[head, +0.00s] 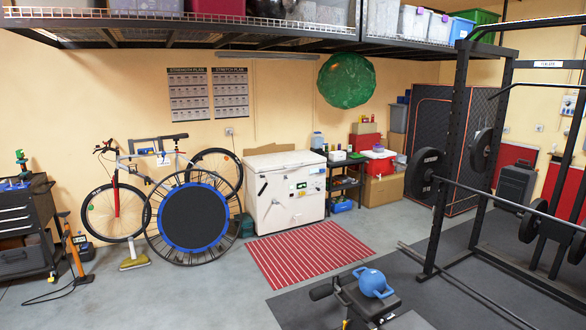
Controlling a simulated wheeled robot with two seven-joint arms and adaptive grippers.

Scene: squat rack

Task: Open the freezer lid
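The white chest freezer (286,203) stands against the back wall, left of the picture's middle. Its lid (284,160) lies flat on top and looks shut. The front has small stickers, a dark handle-like mark at the left and a small panel at the right. A round trampoline with a blue ring stands at its left and may hide a little of its side. Neither of my grippers is in view, and the freezer is some way off across the floor.
A red striped mat (305,252) lies before the freezer. A trampoline (193,217) and bicycle (117,208) stand left of it, a black shelf (345,180) right.

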